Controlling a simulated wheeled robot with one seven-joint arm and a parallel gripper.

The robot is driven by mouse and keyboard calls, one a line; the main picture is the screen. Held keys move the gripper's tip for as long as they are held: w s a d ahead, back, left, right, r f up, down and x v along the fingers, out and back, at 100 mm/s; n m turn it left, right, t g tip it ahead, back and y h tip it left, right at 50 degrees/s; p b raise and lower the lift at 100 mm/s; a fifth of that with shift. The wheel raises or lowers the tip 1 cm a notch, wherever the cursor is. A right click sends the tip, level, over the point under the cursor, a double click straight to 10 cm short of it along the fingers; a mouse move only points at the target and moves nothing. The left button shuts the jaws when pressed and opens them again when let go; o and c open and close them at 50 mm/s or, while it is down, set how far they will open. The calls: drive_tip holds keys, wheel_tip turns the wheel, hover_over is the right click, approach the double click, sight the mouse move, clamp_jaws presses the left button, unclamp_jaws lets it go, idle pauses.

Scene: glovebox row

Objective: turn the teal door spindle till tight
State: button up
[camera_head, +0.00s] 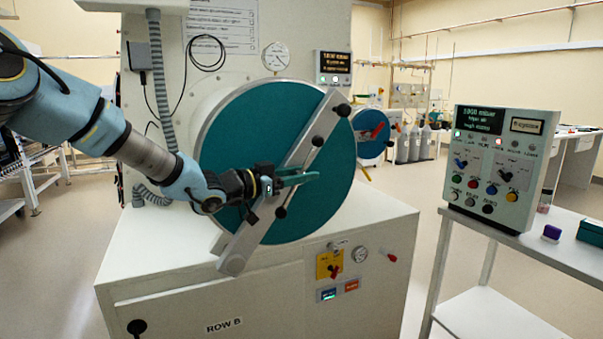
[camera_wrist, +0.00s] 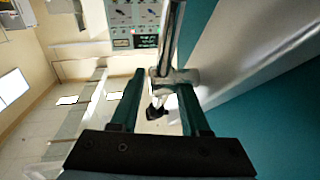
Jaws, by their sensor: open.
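The round teal door (camera_head: 235,135) fills the front of the pale chamber. A grey metal beam (camera_head: 318,128) crosses it at a slant. The spindle's cross handle shows by its black end knobs, an upper one (camera_head: 317,141) and a lower one (camera_head: 281,212); my gripper hides its middle. My gripper (camera_head: 312,178) is in front of the beam near the door's middle, fingers pointing right. In the wrist view, its open teal fingers (camera_wrist: 160,82) are either side of the spindle's metal hub (camera_wrist: 178,77) and a black knob (camera_wrist: 155,113). I cannot tell if they touch.
A control box (camera_head: 500,165) stands on a white side table (camera_head: 540,250) at right. A corrugated hose (camera_head: 165,85) hangs near my arm. Floor shows between cabinet and table.

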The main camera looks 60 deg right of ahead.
clamp_jaws()
idle(1.4)
